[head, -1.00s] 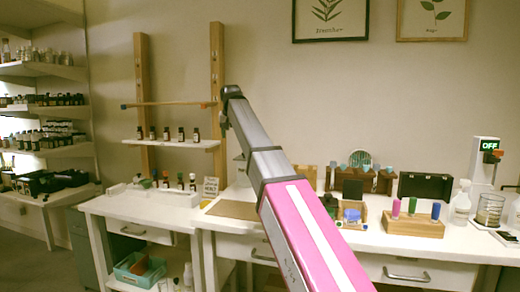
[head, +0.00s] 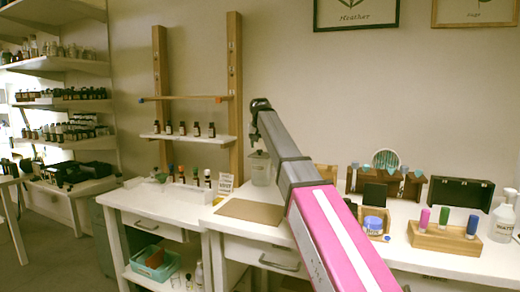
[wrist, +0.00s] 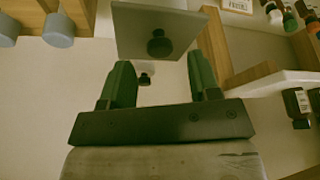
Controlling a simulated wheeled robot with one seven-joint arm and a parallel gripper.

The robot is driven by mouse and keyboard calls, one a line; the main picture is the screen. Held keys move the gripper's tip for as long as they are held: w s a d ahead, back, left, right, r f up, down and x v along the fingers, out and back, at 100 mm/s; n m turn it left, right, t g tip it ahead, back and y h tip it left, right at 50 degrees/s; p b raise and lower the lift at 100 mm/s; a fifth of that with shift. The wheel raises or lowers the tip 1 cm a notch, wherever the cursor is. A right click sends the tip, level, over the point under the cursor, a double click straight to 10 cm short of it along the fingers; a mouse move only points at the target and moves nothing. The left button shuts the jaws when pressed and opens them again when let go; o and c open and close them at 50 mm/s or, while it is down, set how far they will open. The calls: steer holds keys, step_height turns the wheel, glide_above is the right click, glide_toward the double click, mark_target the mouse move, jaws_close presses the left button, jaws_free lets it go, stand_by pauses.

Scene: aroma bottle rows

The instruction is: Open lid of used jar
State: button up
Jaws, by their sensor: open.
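The jar (head: 260,172), pale and clear-looking with a dark knob on top, stands on the white counter behind my arm, beside a small sign. I cannot read the sign as naming it. In the wrist view a pale, squarish piece with a black knob (wrist: 158,45), apparently the jar and its lid, shows upside down beyond the fingers. My gripper (wrist: 160,70) has its two green fingers apart and nothing between them. The knob appears near the gap but apart from the fingertips. In the head view my fingers are too small to make out.
A brown mat (head: 250,211) lies in front of the jar. Several dropper bottles stand in a white tray (head: 182,190) to the left. A wooden frame with a bottle shelf (head: 190,137) rises behind. A wooden rack (head: 385,182) stands to the right.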

steer(key=shift+x, duration=1.35)
steer(key=shift+c, duration=0.3)
